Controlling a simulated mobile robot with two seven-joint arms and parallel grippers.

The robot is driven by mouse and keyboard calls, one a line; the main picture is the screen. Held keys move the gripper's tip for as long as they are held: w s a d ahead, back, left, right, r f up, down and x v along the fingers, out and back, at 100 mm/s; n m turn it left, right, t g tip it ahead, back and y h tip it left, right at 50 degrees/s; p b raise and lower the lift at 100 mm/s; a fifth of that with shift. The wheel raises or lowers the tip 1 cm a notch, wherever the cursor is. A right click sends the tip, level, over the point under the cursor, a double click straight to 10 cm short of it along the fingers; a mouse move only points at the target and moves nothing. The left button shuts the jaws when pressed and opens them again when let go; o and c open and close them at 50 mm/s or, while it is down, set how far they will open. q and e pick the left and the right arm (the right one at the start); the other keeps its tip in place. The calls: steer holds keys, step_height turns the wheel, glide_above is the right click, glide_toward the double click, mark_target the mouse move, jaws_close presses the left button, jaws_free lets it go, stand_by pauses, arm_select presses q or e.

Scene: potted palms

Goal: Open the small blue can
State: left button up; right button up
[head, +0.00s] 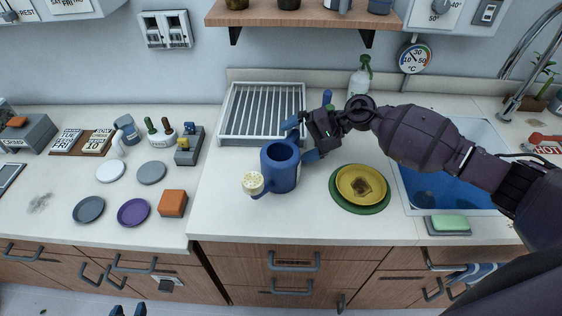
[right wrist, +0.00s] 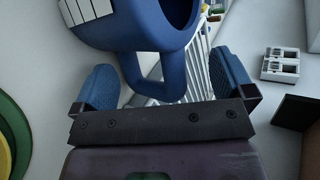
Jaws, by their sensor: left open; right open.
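A blue can (head: 280,172) with a cream spout head (head: 253,183) stands upright on the counter. Its top looks open and dark inside. My right gripper (head: 306,140) is at its back right. In the right wrist view, the can (right wrist: 125,30) has its handle loop between the open fingers of my right gripper (right wrist: 165,88), with gaps on both sides. A smaller grey-blue can-like item (head: 127,128) stands at the left, with a white part in front; I cannot tell whether it has a lid. My left gripper (head: 127,311) shows only its fingertips at the bottom edge.
A white slatted rack (head: 262,98) stands behind the can. A yellow bowl (head: 350,190) on a green plate (head: 343,207) is to the right, then a blue sink (head: 440,188). Several small plates and an orange block (head: 173,203) lie left.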

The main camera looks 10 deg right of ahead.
steer(key=shift+a+f, duration=0.3)
steer(key=shift+a, duration=0.1)
